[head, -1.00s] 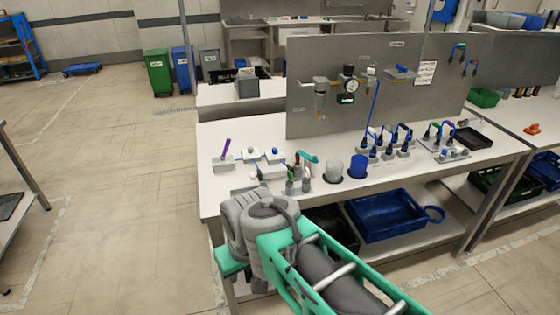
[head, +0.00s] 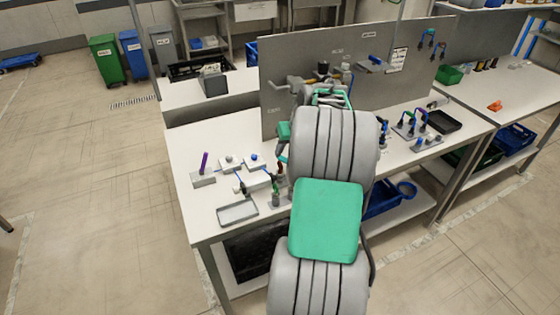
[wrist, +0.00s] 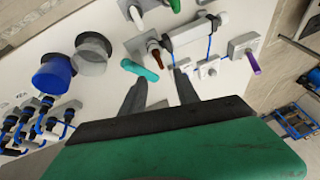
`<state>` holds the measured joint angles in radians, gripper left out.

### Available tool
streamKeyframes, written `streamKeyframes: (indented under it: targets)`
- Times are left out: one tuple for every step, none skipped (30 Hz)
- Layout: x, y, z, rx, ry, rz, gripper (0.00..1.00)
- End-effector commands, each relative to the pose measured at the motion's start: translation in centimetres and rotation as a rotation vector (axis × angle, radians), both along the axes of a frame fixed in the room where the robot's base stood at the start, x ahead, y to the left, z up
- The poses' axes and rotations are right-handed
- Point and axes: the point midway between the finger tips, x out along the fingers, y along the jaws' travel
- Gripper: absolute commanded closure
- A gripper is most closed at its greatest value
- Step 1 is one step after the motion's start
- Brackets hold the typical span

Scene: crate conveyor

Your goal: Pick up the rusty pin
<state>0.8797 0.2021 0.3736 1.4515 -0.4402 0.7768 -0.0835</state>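A small brown, rust-coloured pin (wrist: 155,52) stands in a grey holder in the wrist view, just beyond my fingertips. A teal piece (wrist: 140,70) lies beside it, close to the left finger. The fingers point at the holder and touch nothing that I can make out.
Green and white upright pieces (wrist: 175,5) stand close behind the brown pin. A shallow grey tray (head: 238,212) lies at the table's front edge. A grey panel (head: 300,75) rises behind.

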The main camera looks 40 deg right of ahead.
Motion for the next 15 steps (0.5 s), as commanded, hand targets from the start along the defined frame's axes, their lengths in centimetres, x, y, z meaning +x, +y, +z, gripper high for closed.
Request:
streamKeyframes:
  targets:
    - [0.0,-0.5,-0.4,0.004,-0.001,-0.004,0.63]
    - [0.2,-0.6,-0.8,0.005,-0.001,-0.003,0.63]
    - [0.4,-0.6,-1.3,0.004,-0.002,-0.003,0.63]
    - [0.6,-0.5,-1.7,0.003,-0.002,-0.002,0.63]
    - [0.8,-0.4,-2.1,0.003,-0.001,-0.001,0.63]
    - [1.1,-0.3,-2.6,0.004,-0.002,0.001,0.63]
    - [1.2,-0.2,-2.9,0.004,-0.002,0.001,0.63]
    - [1.3,-0.2,-3.2,0.004,-0.001,0.001,0.63]
    - [1.5,0.0,-3.8,0.004,0.0,-0.001,0.63]
    - [1.7,0.1,-4.3,0.004,0.001,-0.001,0.63]
    - [1.9,0.2,-4.8,0.004,0.0,-0.001,0.63]
    - [2.1,0.3,-5.7,0.004,0.001,0.001,0.63]
    - [2.4,0.2,-6.1,0.002,-0.001,0.0,0.63]
    - [2.5,0.1,-6.5,0.002,-0.001,0.0,0.63]
    - [2.7,0.1,-6.9,0.001,-0.001,-0.001,0.63]
